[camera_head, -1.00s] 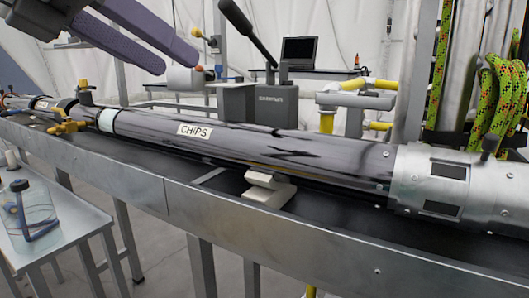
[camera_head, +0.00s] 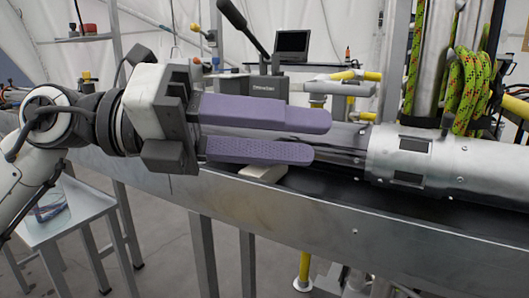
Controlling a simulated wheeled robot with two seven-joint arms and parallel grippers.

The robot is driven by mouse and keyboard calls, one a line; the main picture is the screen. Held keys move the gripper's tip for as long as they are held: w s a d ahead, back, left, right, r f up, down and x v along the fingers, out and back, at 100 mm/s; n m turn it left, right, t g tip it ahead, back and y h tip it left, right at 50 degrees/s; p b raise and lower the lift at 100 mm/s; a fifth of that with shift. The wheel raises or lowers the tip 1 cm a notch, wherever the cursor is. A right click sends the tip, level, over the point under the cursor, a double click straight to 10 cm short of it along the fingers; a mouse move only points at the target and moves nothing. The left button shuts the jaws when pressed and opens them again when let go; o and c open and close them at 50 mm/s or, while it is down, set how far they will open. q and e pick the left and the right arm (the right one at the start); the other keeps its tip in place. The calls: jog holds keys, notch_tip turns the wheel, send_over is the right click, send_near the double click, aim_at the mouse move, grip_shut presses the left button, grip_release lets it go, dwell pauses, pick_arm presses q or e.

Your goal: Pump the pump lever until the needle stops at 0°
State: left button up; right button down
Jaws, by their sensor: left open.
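A black lever (camera_head: 244,30) slants up and to the left behind the long tube, beside a grey box with lettering (camera_head: 250,85). It looks like the pump lever. I see no needle or dial that I can read. My left gripper (camera_head: 320,137) comes in from the left. Its two purple fingers point right, one above the other with a gap between them. It is open and empty, in front of the tube and below the lever, apart from the lever in the picture. It hides the tube's middle and label. My right gripper is not in view.
A long metal tube (camera_head: 440,160) lies along a dark bench with a metal front rail (camera_head: 290,220). Green ropes (camera_head: 468,85) hang at the right. A laptop (camera_head: 293,45) stands behind. A small side table (camera_head: 75,225) is at the lower left.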

pick_arm(q)
jog(key=w+a+f+n+t+h, duration=0.1)
jog(key=w+a+f+n+t, duration=0.3)
jog(key=n+t, duration=0.6)
jog(key=w+a+f+n+t, duration=0.35)
jog(key=f+n+t, duration=0.25)
jog(key=n, duration=0.8)
jog(key=a+f+n+y, duration=0.3)
jog(key=f+n+y, duration=0.35)
jog(key=f, duration=0.55)
jog(key=a+f+n+y, duration=0.3)
jog(key=f+n+y, duration=0.35)
jog(key=f, duration=0.55)
jog(key=s+a+f+n+g, duration=0.1)
jog(key=s+f+n+g, duration=0.5)
jog(key=s+f, duration=1.25)
jog(key=a+r+m+g+y+p, duration=0.1)
jog(key=r+p, duration=0.9)
jog(key=p, duration=1)
jog(key=a+g+y, duration=0.1)
jog(key=a, duration=0.1)
jog(key=shift+s+a+m, duration=0.3)
jog(key=shift+s+a, duration=0.05)
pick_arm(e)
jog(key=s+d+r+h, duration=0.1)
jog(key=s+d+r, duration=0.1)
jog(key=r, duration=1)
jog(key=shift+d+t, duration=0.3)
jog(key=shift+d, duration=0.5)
